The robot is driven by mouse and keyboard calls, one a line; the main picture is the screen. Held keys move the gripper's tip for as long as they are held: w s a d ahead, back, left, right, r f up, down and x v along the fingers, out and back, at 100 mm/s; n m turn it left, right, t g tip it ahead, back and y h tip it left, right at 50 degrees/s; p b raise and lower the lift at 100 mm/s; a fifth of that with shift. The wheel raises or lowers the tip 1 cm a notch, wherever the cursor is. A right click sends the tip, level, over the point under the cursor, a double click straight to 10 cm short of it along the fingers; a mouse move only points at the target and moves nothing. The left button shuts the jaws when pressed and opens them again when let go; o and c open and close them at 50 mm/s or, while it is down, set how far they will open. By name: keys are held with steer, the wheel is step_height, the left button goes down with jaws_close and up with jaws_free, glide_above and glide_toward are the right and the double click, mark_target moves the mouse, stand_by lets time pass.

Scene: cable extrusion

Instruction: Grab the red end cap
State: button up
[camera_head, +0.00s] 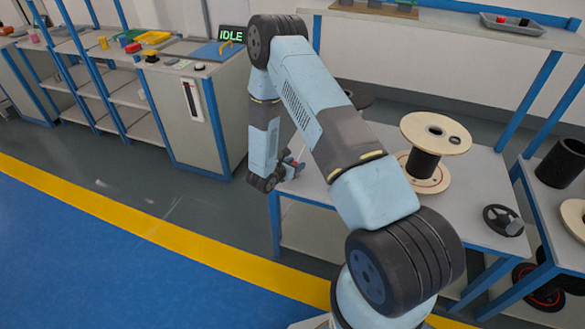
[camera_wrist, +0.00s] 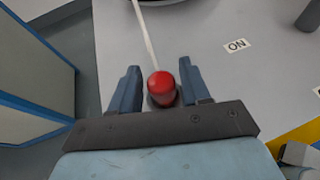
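The red end cap (camera_wrist: 161,84) is a small rounded red piece at the end of a thin white cable (camera_wrist: 145,32). In the wrist view it lies between the two blue fingers of my gripper (camera_wrist: 160,88). A narrow gap shows on each side of the cap, so the fingers look open around it; contact lower down is hidden.
A wooden spool (camera_head: 436,132) and a black handwheel (camera_head: 502,219) are on the table to the right. A cabinet with an IDLE sign (camera_head: 231,35) stands left of my arm. An ON label (camera_wrist: 236,45) shows in the wrist view. The blue floor (camera_head: 120,260) is clear.

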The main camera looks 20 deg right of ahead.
steer(key=c, duration=0.8)
steer(key=shift+o, duration=0.2)
